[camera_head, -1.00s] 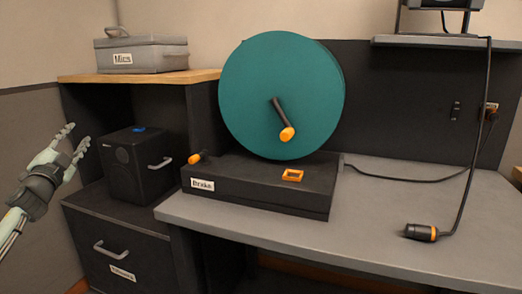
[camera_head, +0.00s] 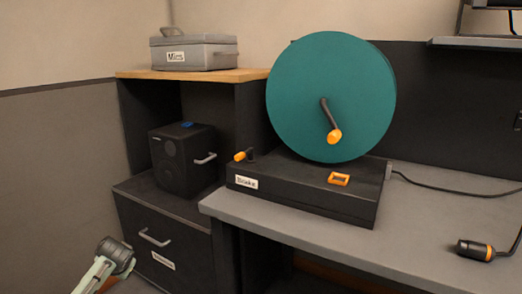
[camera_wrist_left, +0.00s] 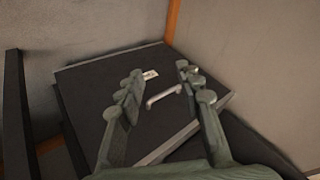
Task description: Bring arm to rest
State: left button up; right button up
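My left arm (camera_head: 106,260) is low at the bottom left of the head view, in front of the lower cabinet, with its fingers not visible there. In the left wrist view my left gripper (camera_wrist_left: 160,77) is open, with a clear gap between its fingers and nothing held. Beyond the fingers is a dark drawer front with a silver handle (camera_wrist_left: 163,95) and a small white label. The fingers appear apart from the handle. My right gripper is not in view.
A drawer cabinet (camera_head: 135,217) carries a black speaker (camera_head: 170,162). A grey case (camera_head: 205,55) marked "Mics" sits on the wooden shelf. On the grey desk (camera_head: 400,245) stand a black "Brake" box (camera_head: 300,205) with a teal disc (camera_head: 300,90) and a corded microphone-like piece (camera_head: 475,250).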

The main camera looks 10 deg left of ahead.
pick_arm(q)
jog(key=s+d+f+h, duration=0.1)
jog(key=s+d+f, duration=0.4)
jog(key=s+d, duration=0.2)
jog(key=s+d+f+g+h, duration=0.1)
jog(key=s+d+f+h, duration=0.1)
jog(key=s+d+f, duration=0.3)
jog(key=s+d+f+g+h+p, duration=0.1)
jog(key=s+d+f, duration=0.4)
jog(key=s+d, duration=0.6)
jog(key=shift+s+f+m+h, duration=0.3)
jog(key=shift+s+h, duration=0.2)
jog(key=shift+s, duration=1.8)
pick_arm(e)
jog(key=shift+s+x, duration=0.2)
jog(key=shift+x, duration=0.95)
